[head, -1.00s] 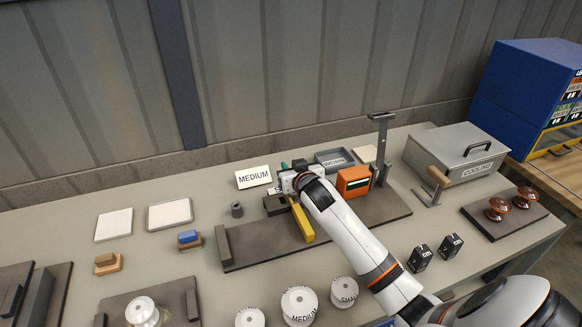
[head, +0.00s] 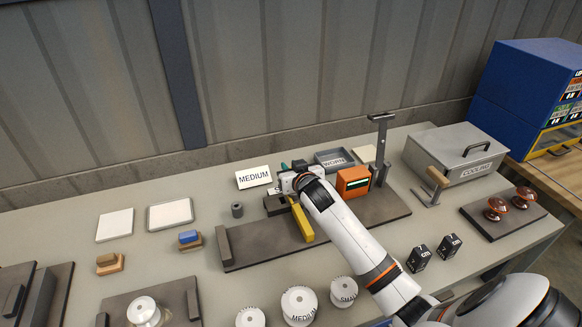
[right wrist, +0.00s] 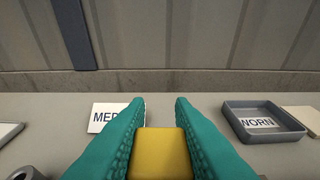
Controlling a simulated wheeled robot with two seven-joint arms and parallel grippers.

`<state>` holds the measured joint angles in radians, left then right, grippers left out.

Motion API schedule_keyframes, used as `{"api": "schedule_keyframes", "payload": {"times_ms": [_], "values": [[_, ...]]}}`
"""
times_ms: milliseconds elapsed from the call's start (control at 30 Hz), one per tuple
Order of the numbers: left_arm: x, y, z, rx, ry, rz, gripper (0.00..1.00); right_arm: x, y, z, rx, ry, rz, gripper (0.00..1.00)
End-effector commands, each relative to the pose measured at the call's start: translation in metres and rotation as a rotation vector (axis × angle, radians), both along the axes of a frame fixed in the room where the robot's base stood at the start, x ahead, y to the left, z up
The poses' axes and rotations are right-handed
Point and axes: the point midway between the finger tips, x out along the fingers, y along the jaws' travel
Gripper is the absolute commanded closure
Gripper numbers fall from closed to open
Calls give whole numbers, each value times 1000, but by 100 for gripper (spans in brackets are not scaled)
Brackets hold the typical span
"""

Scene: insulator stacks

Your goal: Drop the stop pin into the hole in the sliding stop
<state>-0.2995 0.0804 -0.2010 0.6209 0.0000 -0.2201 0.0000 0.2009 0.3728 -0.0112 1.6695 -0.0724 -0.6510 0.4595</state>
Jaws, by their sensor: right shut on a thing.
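My right gripper (head: 289,170) is over the long dark base plate (head: 350,215). In the right wrist view its teal fingers (right wrist: 160,115) are closed on the sides of a yellow bar (right wrist: 160,150). In the head view the yellow bar (head: 302,222) shows below the gripper, slanting across the plate. A dark block (head: 275,206), perhaps the sliding stop, sits just left of the gripper, partly hidden by it. I see no hole in it. I cannot make out a separate stop pin. My left gripper is out of view.
An orange block (head: 352,181) and an upright post (head: 380,150) stand on the plate's right part. Behind are the MEDIUM card (head: 254,178) and a grey WORN tray (head: 322,155). The COOLING box (head: 450,160) is at right. White labelled spools (head: 299,303) stand in front.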

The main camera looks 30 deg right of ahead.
Motion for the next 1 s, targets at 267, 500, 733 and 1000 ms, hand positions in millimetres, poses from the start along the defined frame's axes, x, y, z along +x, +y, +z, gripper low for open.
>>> {"api": "schedule_keyframes", "payload": {"times_ms": [267,500,733,1000], "values": [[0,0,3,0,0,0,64,0,0,0,1,0,0,100],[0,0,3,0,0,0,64,0,0,0,0,0,0,100],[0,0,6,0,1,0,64,0,0,1,1,1,0,100],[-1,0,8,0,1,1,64,0,0,0,0,0,0,100]]}}
